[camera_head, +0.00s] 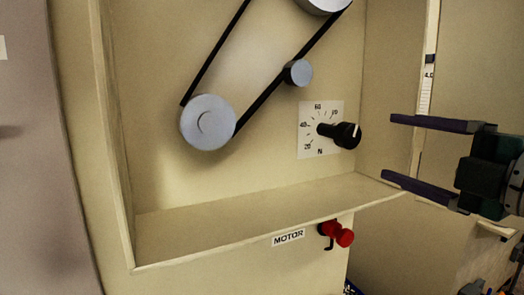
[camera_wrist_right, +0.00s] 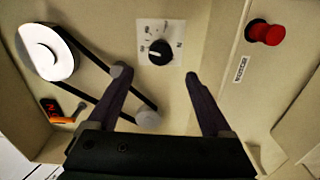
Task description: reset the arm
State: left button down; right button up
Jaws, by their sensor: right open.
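My right gripper (camera_head: 388,148) comes in from the right in the head view, open and empty. Its two long dark fingers point left toward a black knob (camera_head: 341,134) on a white dial plate (camera_head: 306,148), apart from it. In the right wrist view the open fingers (camera_wrist_right: 158,75) point toward the panel, and the black knob (camera_wrist_right: 160,52) shows between and beyond their tips. My left gripper is not in the head view.
A recessed cream cabinet (camera_head: 250,215) holds a belt (camera_head: 271,97), a large pulley (camera_head: 208,122) and a small roller (camera_head: 298,72). A red button (camera_head: 344,237) sticks out below the ledge beside a MOTOR label (camera_head: 289,237). The cabinet's right side wall (camera_head: 388,80) stands near the fingers.

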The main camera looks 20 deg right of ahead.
jog(key=s+a+f+m+g+h, duration=0.2)
jog(key=s+f+m+g+h, duration=0.45)
jog(key=f+m, duration=0.65)
jog(key=s+a+f+m+g+y, duration=0.3)
jog(key=s+a+f+g+y, duration=0.3)
jog(key=s+a, duration=0.6)
notch_tip(320, 180, up, 30)
jog(key=s+g+p, duration=0.2)
jog(key=p, duration=2.9)
jog(key=shift+h, duration=0.45)
jog(key=shift+s+d, duration=0.1)
